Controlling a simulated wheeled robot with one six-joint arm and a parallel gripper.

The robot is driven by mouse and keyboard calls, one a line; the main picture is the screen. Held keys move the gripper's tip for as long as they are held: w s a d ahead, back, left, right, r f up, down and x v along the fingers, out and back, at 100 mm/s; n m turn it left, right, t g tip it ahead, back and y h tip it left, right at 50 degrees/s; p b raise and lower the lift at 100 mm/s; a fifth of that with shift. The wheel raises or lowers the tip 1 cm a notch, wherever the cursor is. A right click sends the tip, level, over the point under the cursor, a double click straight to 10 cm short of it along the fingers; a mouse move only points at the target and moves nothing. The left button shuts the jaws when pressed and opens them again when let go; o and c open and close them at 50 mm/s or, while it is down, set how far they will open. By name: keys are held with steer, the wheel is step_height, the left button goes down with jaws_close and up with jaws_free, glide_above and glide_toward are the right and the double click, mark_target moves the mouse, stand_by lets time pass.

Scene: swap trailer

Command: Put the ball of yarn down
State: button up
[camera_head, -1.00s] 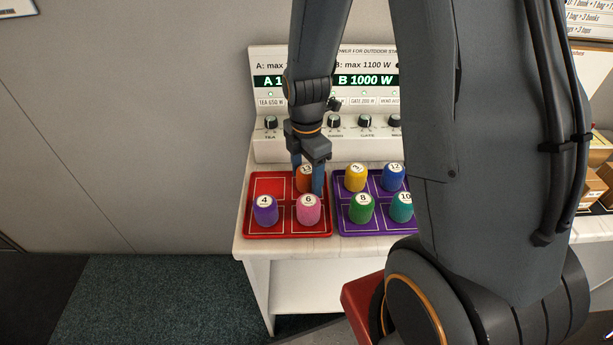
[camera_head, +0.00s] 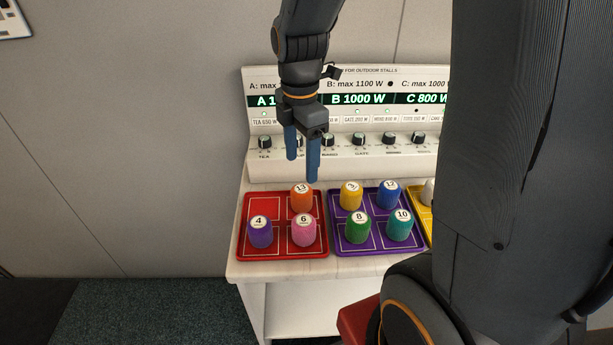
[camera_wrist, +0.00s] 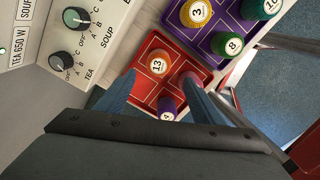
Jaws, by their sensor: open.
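The balls of yarn are numbered, upright cylinder-like pieces on trays. The orange yarn 13 (camera_head: 302,199) stands in the back right square of the red tray (camera_head: 262,201). The purple yarn 4 (camera_head: 260,234) and pink yarn 6 (camera_head: 303,232) stand in its front squares; the back left square is empty. My gripper (camera_head: 302,170) is open and empty, raised above and behind the orange yarn. In the wrist view the orange yarn (camera_wrist: 158,63) shows between my blue fingers (camera_wrist: 160,90), apart from them; the pink yarn is partly hidden by a finger.
A purple tray (camera_head: 377,221) to the right holds yarns 3, 8, 10 and 12. A yellow tray (camera_head: 423,212) is mostly hidden by my arm. A white control panel (camera_head: 345,150) with knobs stands close behind the trays.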

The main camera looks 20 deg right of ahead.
steer(key=shift+s+f+m, duration=0.1)
steer(key=shift+s+m, duration=0.35)
steer(key=shift+m, duration=0.45)
steer(key=s+f+m, duration=0.1)
steer(key=s+m, duration=0.3)
steer(key=m, duration=0.5)
steer(key=s+f+m+t, duration=0.1)
steer(key=s+m, duration=0.3)
steer(key=m, duration=0.5)
steer(key=shift+f, duration=0.35)
